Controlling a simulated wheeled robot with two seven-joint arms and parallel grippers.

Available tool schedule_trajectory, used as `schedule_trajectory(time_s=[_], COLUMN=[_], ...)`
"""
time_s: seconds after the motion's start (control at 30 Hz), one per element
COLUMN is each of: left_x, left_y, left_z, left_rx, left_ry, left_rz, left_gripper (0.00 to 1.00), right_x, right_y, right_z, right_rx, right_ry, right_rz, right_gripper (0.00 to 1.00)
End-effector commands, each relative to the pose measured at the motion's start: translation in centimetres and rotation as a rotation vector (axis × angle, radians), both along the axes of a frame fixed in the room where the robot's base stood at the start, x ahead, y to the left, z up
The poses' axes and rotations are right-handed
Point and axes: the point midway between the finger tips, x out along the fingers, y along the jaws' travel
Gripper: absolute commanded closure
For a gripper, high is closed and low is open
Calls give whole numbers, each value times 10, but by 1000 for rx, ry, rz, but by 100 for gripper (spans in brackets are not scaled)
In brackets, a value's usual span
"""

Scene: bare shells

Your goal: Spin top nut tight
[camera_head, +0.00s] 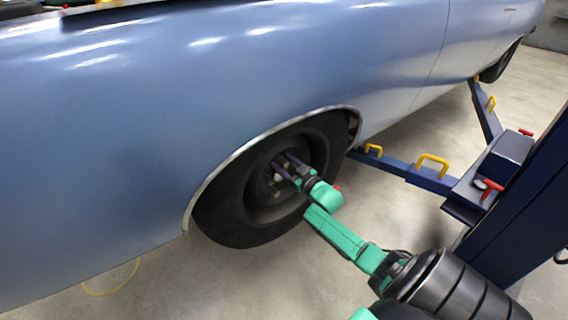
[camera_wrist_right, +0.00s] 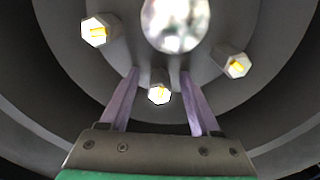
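The wheel (camera_head: 235,205) sits under the fender of a blue car, with several nuts around its hub. My right gripper (camera_head: 284,167) reaches into the hub from the lower right. In the right wrist view, my right gripper's two fingers (camera_wrist_right: 158,78) are apart, with one hex nut (camera_wrist_right: 159,94) showing in the gap and clear space on both sides of it. A second nut (camera_wrist_right: 95,31) is at upper left and a third nut (camera_wrist_right: 236,66) at right. The shiny hub centre (camera_wrist_right: 175,20) is above the gap. I cannot tell which is the top nut. My left gripper is not in view.
The car body (camera_head: 130,130) overhangs the wheel. A blue lift arm (camera_head: 395,165) with yellow handles (camera_head: 432,163) lies right of the wheel, and the lift post (camera_head: 530,190) stands at the right edge. The floor (camera_head: 240,285) below the wheel is mostly clear.

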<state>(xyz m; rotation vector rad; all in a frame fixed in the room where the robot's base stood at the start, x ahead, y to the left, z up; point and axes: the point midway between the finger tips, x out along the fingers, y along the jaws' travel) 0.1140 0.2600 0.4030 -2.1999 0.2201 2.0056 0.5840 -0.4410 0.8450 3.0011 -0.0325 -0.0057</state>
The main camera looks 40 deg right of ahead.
Motion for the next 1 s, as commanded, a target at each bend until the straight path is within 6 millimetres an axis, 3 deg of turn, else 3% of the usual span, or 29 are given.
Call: schedule_trajectory(time_s=[0.27,0.47,0.73,0.87,1.0], left_x=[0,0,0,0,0], left_y=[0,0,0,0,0], left_z=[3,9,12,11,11], left_rx=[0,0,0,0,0], left_ry=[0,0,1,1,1], left_rz=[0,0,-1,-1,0], left_gripper=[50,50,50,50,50], right_x=[-10,-50,-122,-141,-146], right_y=[1,2,3,3,3], right_z=[0,0,0,0,0], right_rx=[1,0,0,0,0], right_ry=[0,3,4,1,0], right_rz=[1,2,-1,0,-1], right_gripper=[37,37,37,37,37])
